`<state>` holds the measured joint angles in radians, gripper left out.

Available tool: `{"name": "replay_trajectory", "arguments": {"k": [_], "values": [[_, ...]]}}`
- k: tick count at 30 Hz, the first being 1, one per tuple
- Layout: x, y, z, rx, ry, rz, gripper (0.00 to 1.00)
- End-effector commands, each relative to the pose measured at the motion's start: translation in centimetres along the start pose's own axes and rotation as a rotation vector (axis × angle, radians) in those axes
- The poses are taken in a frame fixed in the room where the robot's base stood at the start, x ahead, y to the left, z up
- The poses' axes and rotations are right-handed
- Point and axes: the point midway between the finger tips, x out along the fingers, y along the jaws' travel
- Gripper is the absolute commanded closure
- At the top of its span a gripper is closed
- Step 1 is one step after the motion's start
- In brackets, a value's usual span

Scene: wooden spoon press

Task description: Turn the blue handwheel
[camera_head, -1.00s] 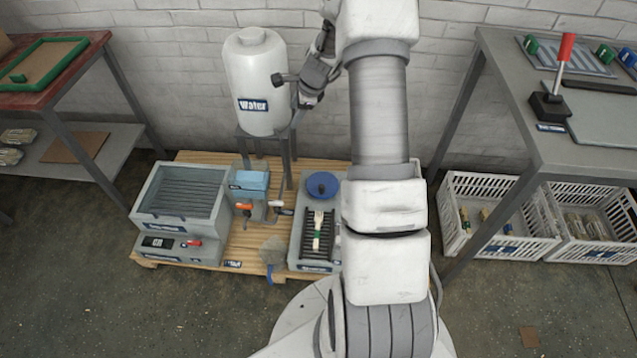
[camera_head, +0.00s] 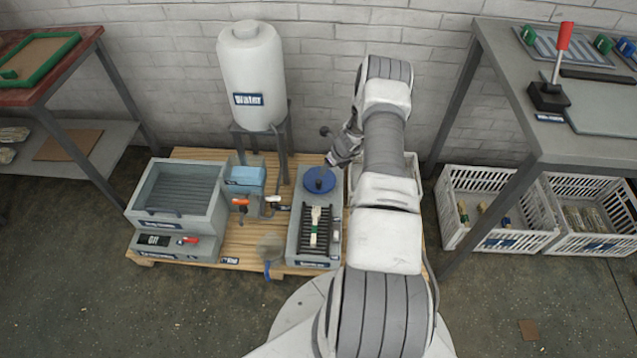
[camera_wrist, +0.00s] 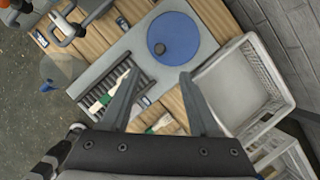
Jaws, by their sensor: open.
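In the head view my gripper (camera_head: 331,160) is close to the wheel's back right edge. I cannot tell whether it touches the wheel.
A white water tank (camera_head: 252,75) stands behind on a grey stand. A white crate (camera_wrist: 238,88) is right of the press. A grey basin unit (camera_head: 178,205) stands left on the wooden pallet (camera_head: 240,245).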

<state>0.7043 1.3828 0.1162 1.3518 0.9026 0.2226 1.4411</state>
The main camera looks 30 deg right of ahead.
Motion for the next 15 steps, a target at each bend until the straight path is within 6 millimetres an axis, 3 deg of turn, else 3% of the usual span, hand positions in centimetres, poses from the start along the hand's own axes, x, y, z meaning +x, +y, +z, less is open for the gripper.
{"name": "replay_trajectory", "arguments": {"k": [3,15], "values": [[3.0,0.1,-0.3,-0.004,0.002,0.001,0.38],[11.4,0.1,-0.3,-0.006,0.002,0.001,0.38]]}}
